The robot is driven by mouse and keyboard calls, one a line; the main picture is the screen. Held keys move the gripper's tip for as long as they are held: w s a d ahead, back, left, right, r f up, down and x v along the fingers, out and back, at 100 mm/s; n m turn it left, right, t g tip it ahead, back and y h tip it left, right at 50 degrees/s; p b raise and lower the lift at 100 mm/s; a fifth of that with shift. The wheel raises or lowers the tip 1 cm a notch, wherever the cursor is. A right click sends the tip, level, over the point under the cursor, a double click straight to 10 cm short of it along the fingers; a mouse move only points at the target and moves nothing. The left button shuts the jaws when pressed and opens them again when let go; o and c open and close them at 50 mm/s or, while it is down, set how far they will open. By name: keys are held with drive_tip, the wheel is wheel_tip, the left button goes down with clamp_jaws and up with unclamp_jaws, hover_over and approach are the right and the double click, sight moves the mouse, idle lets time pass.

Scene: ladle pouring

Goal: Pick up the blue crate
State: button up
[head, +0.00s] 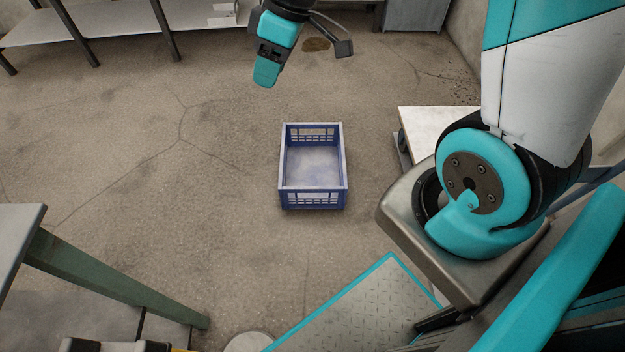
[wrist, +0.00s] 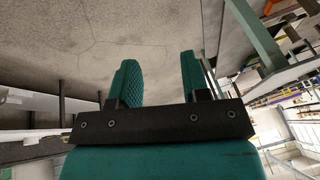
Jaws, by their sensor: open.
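The blue crate (head: 313,198) stands upright on the concrete floor in the middle of the head view. It is an open-topped box with slotted ends, and it looks empty. My gripper (head: 266,82) is in the air at the top of the head view, up and to the left of the crate in the picture, apart from it. In the wrist view my gripper (wrist: 160,85) shows two teal fingers spread apart with nothing between them. The crate is not visible in the wrist view.
A table (head: 20,235) with a green leg stands at the lower left. A long metal shelf (head: 110,22) runs along the back. A pale board or low platform (head: 425,125) is right of the crate, near my arm. The floor around the crate is clear.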

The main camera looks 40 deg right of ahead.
drive_tip(key=w+d+f+b, duration=0.2)
drive_tip(key=d+f+b, duration=0.2)
drive_tip(key=f, duration=0.5)
drive_tip(key=w+d+f+b, duration=0.25)
drive_tip(key=f+b, duration=0.25)
drive_tip(key=f, duration=0.4)
drive_tip(key=w+d+f+b, duration=0.2)
drive_tip(key=d+f+b, duration=0.2)
drive_tip(key=f, duration=0.5)
drive_tip(key=n+t+b, duration=0.2)
drive_tip(key=b, duration=1)
approach(311, 190)
drive_tip(key=shift+g+h, duration=0.3)
drive_tip(key=shift+h, duration=0.1)
drive_tip(key=b+x, duration=0.5)
drive_tip(key=b, duration=0.1)
drive_tip(key=shift+w+f, duration=0.15)
drive_tip(key=shift+f, duration=0.05)
drive_tip(key=b+x, duration=0.5)
drive_tip(key=shift+w+f, duration=0.3)
drive_tip(key=shift+f, duration=0.05)
drive_tip(key=shift+a+r, duration=0.1)
drive_tip(key=shift+c, duration=0.4)
clamp_jaws()
drive_tip(key=shift+w, duration=0.1)
